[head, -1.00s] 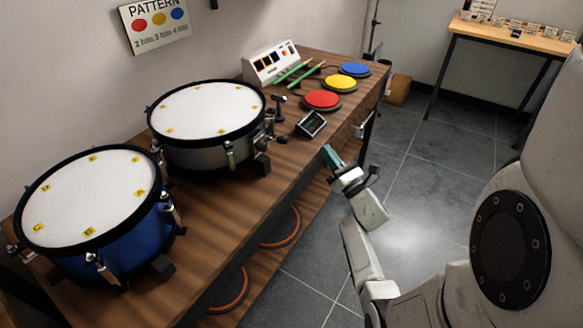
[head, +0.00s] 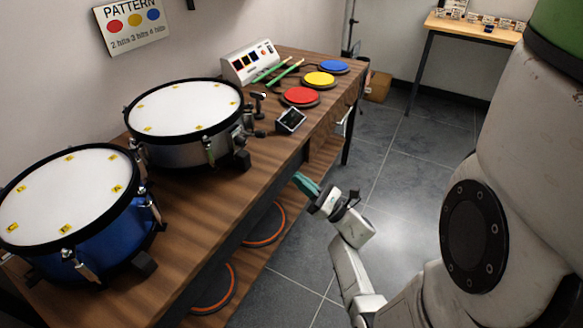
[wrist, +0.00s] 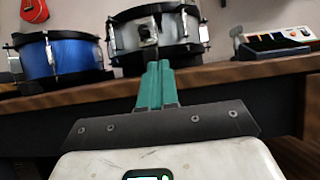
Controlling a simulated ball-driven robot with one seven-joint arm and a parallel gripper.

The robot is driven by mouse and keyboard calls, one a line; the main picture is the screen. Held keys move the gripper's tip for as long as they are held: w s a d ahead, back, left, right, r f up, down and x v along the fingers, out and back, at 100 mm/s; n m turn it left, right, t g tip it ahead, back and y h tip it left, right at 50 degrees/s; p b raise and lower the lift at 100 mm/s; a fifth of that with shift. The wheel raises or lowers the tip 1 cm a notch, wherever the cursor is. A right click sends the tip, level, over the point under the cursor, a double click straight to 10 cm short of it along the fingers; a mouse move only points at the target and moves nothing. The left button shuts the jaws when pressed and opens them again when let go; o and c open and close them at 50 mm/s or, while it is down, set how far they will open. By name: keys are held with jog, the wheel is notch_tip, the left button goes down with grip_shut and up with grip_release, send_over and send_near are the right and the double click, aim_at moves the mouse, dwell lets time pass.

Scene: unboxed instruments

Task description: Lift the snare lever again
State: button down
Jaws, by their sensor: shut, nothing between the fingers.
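The silver snare drum (head: 190,152) stands on the wooden bench, with a white head and black hoops. Metal fittings (head: 240,143) sit on its side facing the room; I cannot tell which is the lever in the head view. The wrist view shows the snare drum (wrist: 125,40) ahead, with a dark, blocky fitting (wrist: 148,30) on its near side, likely the lever mechanism. My gripper (head: 304,184) has teal fingers, shut and empty, off the front of the bench and apart from the drum. In the wrist view the fingers (wrist: 158,68) point towards the drum.
A blue drum (head: 100,235) stands left of the snare. Open floor (head: 400,190) lies beside the bench.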

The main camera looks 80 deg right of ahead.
jog(key=p, duration=0.2)
send_near(262, 138)
jog(key=w+d+f, duration=0.2)
jog(key=w, duration=0.2)
jog(key=r, duration=0.1)
jog(key=w+r+p, duration=0.1)
jog(key=r, duration=0.1)
jog(key=shift+w+r, duration=0.1)
jog(key=shift+w+d+r, duration=0.1)
jog(key=shift+w+r, duration=0.05)
jog(key=shift+r, duration=0.25)
jog(key=shift+r, duration=0.15)
